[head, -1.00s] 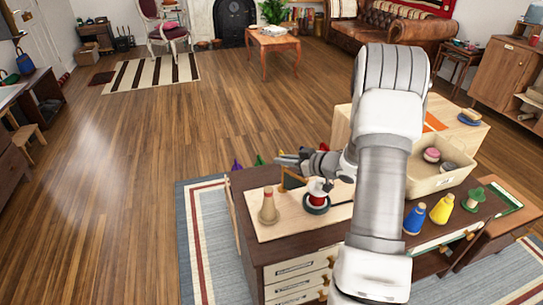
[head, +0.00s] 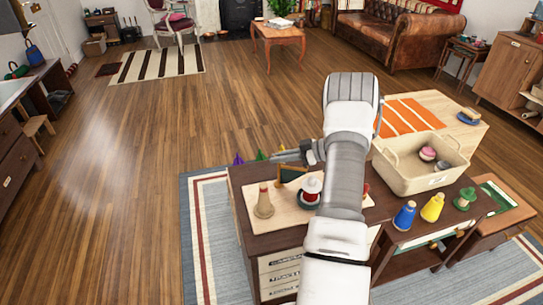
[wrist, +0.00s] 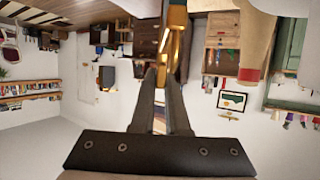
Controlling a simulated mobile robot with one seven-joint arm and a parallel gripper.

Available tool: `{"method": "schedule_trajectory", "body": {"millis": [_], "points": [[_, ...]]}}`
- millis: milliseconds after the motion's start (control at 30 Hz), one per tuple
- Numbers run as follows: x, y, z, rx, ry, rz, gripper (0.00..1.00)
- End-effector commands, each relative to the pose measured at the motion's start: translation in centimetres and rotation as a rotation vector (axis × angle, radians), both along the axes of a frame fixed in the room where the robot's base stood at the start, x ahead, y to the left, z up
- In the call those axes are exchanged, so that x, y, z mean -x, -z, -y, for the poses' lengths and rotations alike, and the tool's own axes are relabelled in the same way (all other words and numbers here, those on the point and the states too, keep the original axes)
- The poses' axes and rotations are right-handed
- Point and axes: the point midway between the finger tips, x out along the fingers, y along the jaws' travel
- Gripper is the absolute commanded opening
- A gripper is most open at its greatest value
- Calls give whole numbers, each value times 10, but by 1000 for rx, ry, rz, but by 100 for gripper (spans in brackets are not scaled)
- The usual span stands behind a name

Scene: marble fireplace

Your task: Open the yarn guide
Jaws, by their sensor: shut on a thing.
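The yarn guide appears to be the thin golden-orange arm (head: 293,172) over the back of the worktable, beside a red and white spool on a dark round base (head: 310,192). My gripper (head: 283,157) is at its upper part, reaching in from the right. In the wrist view a golden bar (wrist: 176,35) runs between the two dark fingers (wrist: 164,75), and they are shut on it. The guide's lower end and pivot are hard to make out. A beige cone with a red tip (head: 264,203) stands left of the spool.
A cream basket (head: 405,184) with round items stands to the right of my arm. Blue (head: 404,216), yellow (head: 432,207) and green (head: 464,199) cones stand at the front right. Open wooden floor (head: 150,140) lies to the left.

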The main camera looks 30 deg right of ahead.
Motion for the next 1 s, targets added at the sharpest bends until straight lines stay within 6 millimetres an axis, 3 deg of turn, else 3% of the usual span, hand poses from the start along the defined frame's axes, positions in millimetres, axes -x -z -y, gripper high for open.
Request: {"method": "schedule_trajectory", "body": {"millis": [433,1000], "points": [[2,2,3,0,-274,-1,0],[2,0,2,-2,-338,0,0]]}}
